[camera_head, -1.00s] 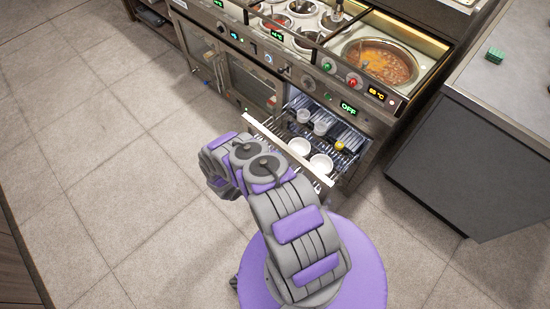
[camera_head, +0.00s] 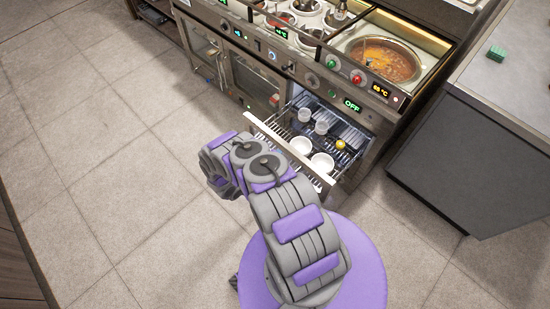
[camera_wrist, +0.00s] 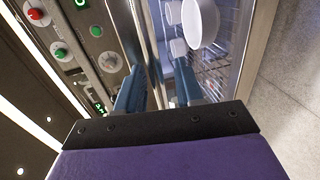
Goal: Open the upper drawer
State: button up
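The drawer, with a pale front (camera_head: 290,150), is pulled out of the counter below the green OFF display. White bowls (camera_head: 301,145), small cups and a yellow item stand in its wire rack. In the head view my gripper is hidden behind my grey and purple arm. In the wrist view my gripper (camera_wrist: 160,92) shows two blue fingers, apart, with a gap between them. A metal edge runs up beyond the gap, beside the open rack with its white bowl (camera_wrist: 200,20). I cannot tell whether the fingers touch the drawer.
The control panel (camera_head: 320,82) with knobs and displays runs above the drawer. A pot of soup (camera_head: 385,58) is set in the counter top. A grey cabinet (camera_head: 470,150) stands at the right. The tiled floor at the left is clear.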

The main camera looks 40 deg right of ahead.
jog(key=p+v, duration=0.2)
jog(key=v, duration=1.5)
jog(key=shift+a, duration=0.25)
jog(key=shift+w, duration=0.1)
jog(key=w+d+r+m+g, duration=0.1)
jog(key=d+r+m+g, duration=0.2)
jog(key=r, duration=1)
jog(key=w+d+r+g, duration=0.1)
jog(key=d+r+g, duration=0.35)
jog(key=r, duration=0.85)
jog(key=s+r+m+y, duration=0.2)
jog(key=s+r+y, duration=0.15)
jog(key=r, duration=0.55)
jog(key=s+a+r+y, duration=0.5)
jog(key=s+r+y, duration=0.1)
jog(key=s+r, duration=0.55)
jog(key=s+a+r+n+t+y, duration=0.4)
jog(key=s+a+y, duration=0.2)
jog(key=s+a, duration=0.7)
jog(key=shift+s+r, duration=0.2)
